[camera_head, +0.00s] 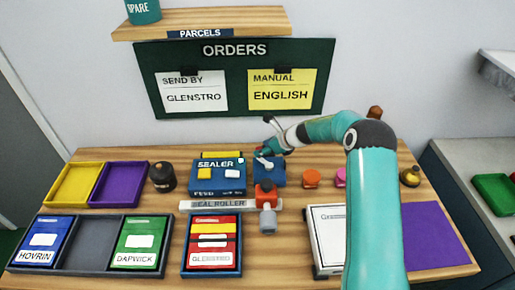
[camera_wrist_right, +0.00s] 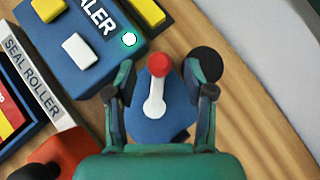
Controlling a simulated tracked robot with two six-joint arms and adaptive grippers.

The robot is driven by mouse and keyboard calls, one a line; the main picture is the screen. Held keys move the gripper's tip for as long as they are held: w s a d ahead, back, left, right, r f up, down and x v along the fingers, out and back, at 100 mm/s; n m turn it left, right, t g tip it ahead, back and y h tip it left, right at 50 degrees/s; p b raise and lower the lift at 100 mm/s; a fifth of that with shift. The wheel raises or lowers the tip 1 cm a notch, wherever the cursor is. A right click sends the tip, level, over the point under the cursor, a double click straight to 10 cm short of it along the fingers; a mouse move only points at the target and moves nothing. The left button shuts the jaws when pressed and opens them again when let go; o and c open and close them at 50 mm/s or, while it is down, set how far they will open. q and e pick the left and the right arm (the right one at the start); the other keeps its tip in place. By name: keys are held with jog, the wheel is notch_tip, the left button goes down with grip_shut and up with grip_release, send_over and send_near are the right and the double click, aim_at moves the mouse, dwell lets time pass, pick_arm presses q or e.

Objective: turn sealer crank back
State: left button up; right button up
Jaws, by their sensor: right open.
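The blue sealer (camera_head: 217,186) stands in the middle of the table; part of it also shows at the upper left of the right wrist view (camera_wrist_right: 88,62). The crank (camera_wrist_right: 154,98) is a white lever with a red knob on a blue base (camera_wrist_right: 158,130) at the sealer's right side. In the head view its white lever (camera_head: 264,162) is small and partly hidden by my right gripper (camera_head: 272,149). My right gripper (camera_wrist_right: 164,72) is open, with one finger on each side of the lever and knob, apparently without touching. My left gripper is out of view.
A seal roller bar (camera_head: 225,206) with an orange and grey piece (camera_head: 267,220) lies in front of the sealer. A black canister (camera_head: 162,177) stands to the left. Orange (camera_head: 311,179) and pink stamps stand to the right.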

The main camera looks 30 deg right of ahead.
jog(key=shift+x, duration=1.8)
